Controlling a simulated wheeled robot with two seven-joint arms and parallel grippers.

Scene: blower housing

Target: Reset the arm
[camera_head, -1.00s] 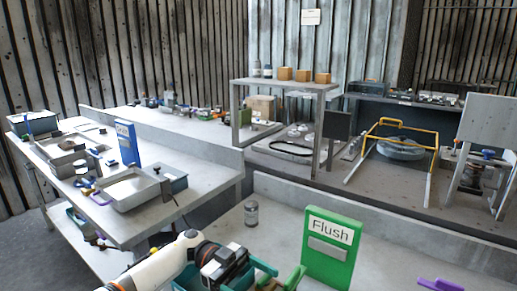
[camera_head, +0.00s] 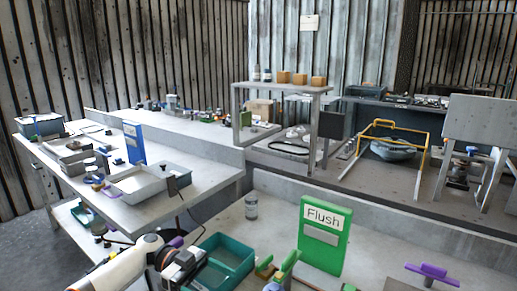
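My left arm, white with a dark wrist, comes in at the bottom left. Its gripper (camera_head: 180,266) is dark and grey and hangs at the left edge of a teal bin (camera_head: 225,262) on the near bench. I cannot make out its fingertips, so I cannot tell whether it is open or shut, or whether it holds anything. My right gripper is not in view.
A green "Flush" sign (camera_head: 324,236) stands right of the bin, with a small can (camera_head: 251,207) behind. A purple-handled item (camera_head: 432,271) is at the right. A left table (camera_head: 125,206) carries trays (camera_head: 150,183) and a blue sign (camera_head: 134,142).

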